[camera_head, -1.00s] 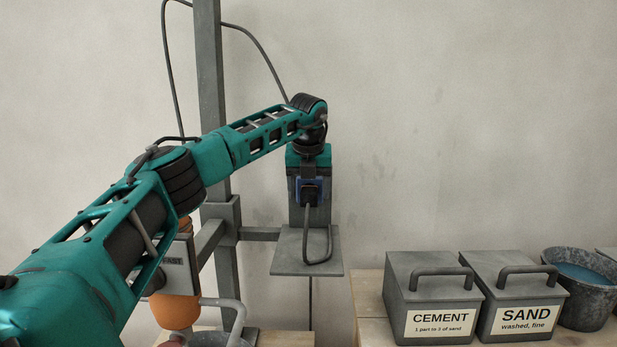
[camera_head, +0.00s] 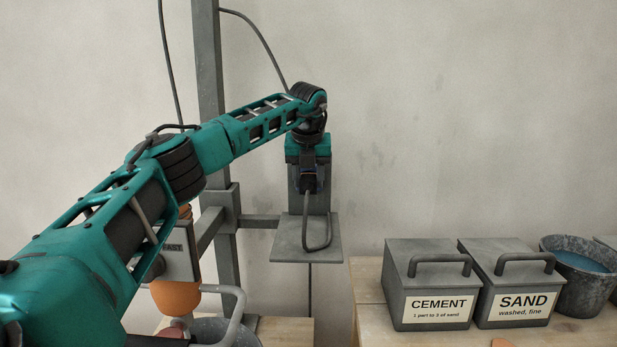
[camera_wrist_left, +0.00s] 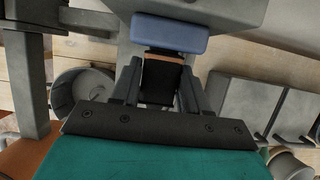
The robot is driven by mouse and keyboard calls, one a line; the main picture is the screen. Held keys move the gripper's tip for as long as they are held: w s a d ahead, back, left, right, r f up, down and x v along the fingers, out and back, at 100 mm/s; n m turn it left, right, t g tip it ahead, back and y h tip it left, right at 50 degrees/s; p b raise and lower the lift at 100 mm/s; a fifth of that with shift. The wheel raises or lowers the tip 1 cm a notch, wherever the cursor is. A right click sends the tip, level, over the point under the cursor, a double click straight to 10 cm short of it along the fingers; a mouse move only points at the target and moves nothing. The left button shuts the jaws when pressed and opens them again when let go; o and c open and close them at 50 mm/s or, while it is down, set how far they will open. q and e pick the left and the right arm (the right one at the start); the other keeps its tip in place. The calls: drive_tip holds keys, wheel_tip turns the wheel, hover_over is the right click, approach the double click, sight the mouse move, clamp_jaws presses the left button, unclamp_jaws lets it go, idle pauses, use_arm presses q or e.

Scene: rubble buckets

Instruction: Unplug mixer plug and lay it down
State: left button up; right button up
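The mixer plug is a dark block with a grey cable (camera_head: 327,225) that hangs in a loop below it. It is at a blue socket (camera_head: 312,182) on an upright grey panel (camera_head: 322,202). My left gripper (camera_head: 309,168) is right at the plug and hides much of it and the socket. In the left wrist view, my two fingers (camera_wrist_left: 158,90) stand on either side of a black block, likely the plug (camera_wrist_left: 158,82). The blue socket (camera_wrist_left: 170,35) lies just beyond it. I cannot tell whether the fingers press on the plug. My right gripper is not in view.
A grey shelf plate (camera_head: 290,247) juts out below the socket. A grey post (camera_head: 208,90) stands left of it, partly behind my arm. A cement box (camera_head: 392,275), a sand box (camera_head: 470,255) and a bucket of water (camera_head: 610,282) stand on the wooden bench to the right.

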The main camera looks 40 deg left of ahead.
sight(308, 186)
use_arm(q)
drive_tip(key=c, duration=0.6)
drive_tip(key=shift+s+d+f+b, duration=0.1)
drive_tip(key=shift+s+d+b, duration=0.05)
drive_tip(key=shift+b, duration=0.15)
drive_tip(key=shift+s+d+b, duration=0.7)
drive_tip(key=shift+s+d, duration=0.05)
drive_tip(key=shift+s, duration=0.15)
drive_tip(key=shift+s, duration=0.1)
drive_tip(key=shift+d, duration=0.1)
drive_tip(key=shift+s+d+b, duration=0.35)
drive_tip(key=shift+s+b, duration=0.1)
drive_tip(key=shift+b, duration=0.1)
drive_tip(key=shift+s+d, duration=0.25)
drive_tip(key=shift+s, duration=0.05)
